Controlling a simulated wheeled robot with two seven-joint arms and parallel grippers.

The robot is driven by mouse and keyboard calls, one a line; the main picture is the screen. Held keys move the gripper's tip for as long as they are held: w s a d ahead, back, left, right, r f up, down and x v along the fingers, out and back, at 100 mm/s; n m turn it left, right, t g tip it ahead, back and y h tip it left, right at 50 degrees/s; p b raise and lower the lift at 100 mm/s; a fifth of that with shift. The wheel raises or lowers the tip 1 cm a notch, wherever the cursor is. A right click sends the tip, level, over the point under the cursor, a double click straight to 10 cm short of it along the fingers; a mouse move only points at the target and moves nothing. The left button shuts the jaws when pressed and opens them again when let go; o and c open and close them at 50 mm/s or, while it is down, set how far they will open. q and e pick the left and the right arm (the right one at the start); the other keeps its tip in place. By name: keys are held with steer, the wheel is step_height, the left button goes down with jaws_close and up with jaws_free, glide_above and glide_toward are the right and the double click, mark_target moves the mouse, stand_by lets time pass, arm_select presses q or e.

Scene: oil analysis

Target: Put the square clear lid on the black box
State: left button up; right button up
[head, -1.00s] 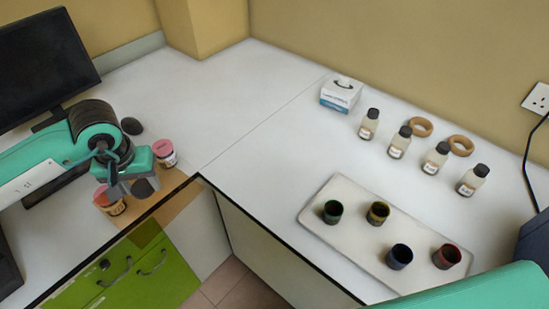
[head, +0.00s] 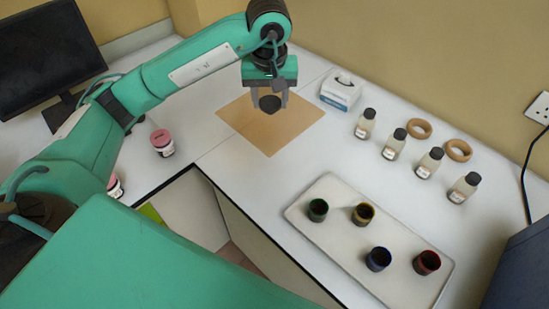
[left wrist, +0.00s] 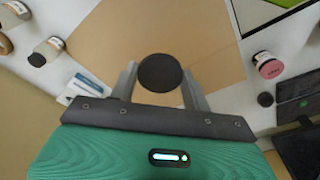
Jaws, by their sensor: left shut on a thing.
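The square clear lid (head: 262,133) is a see-through sheet with a tan tint and a dark round knob (head: 269,103). My left gripper (head: 269,98) is shut on the knob, and the lid hangs over the white worktop near the corner. The left wrist view shows the knob (left wrist: 160,72) between the fingers, with the lid (left wrist: 215,35) spread beyond it. A dark box-like body (head: 522,262) is cut off at the right edge of the head view. I cannot tell if it is the black box. My right gripper is not in view.
A tissue box (head: 341,92) stands just right of the lid. Several small bottles (head: 394,145) and two wooden rings (head: 419,128) line the back. A white tray (head: 335,235) holds several coloured cups. A pink-lidded jar (head: 162,143) and a monitor (head: 45,60) are on the left.

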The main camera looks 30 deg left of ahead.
arm_select(q)
steer(key=shift+a+f, duration=0.1)
steer(key=shift+f, duration=0.25)
step_height(320, 180, down, 15)
steer(key=p, duration=0.3)
steer(key=shift+p, duration=0.4)
step_height(320, 180, down, 4)
steer(key=shift+r+p, duration=0.2)
steer(key=shift+p, duration=0.35)
steer(key=shift+f+b, duration=0.35)
steer(key=o, duration=1.2)
steer(key=shift+r, duration=0.1)
steer(key=shift+o, duration=0.5)
